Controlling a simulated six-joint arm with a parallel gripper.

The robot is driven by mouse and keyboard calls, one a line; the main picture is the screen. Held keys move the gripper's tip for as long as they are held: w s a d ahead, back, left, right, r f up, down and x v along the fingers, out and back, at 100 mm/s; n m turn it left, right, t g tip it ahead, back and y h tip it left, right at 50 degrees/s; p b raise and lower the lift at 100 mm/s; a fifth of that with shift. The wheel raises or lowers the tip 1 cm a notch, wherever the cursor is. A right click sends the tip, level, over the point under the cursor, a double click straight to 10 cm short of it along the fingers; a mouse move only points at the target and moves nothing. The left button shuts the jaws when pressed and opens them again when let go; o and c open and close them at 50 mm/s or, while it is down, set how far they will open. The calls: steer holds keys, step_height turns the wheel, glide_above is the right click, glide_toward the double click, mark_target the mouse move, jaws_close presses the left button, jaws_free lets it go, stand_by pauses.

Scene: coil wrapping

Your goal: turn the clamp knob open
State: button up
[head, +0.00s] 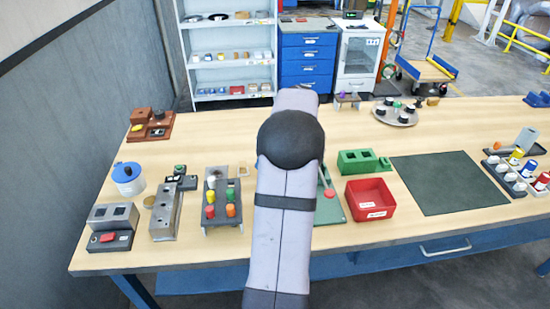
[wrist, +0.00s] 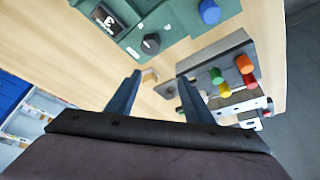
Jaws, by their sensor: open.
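My gripper (wrist: 159,76) shows in the wrist view with its two dark fingers apart and nothing between them. A green machine (wrist: 122,42) is beyond the fingertips, with a black knob (wrist: 151,44) beside a small display. A blue knob (wrist: 209,12) is to its upper right. I cannot tell which knob is the clamp knob. The fingertips are apart from both in the picture. In the head view my arm hides most of the machine; only a green base edge (head: 338,212) and a red ball-ended lever (head: 329,193) show. My gripper is hidden there.
A grey block with coloured knobs (head: 221,207) is left of my arm, and it also shows in the wrist view (wrist: 231,72). A red bin (head: 369,199) and a green two-hole block (head: 358,161) are to the right. A dark green mat (head: 448,184) is bare.

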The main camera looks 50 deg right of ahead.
steer(key=shift+s+d+f+p, duration=0.1)
steer(key=shift+d+f+p, duration=0.35)
steer(key=shift+f, duration=0.85)
steer(key=shift+s+d+f+p, duration=0.1)
steer(key=shift+d+f+p, duration=0.3)
steer(key=shift+f, duration=0.9)
steer(key=shift+s+d+f+p, duration=0.1)
steer(key=shift+d+f+p, duration=0.35)
steer(key=shift+f, duration=0.85)
steer(key=c, duration=1)
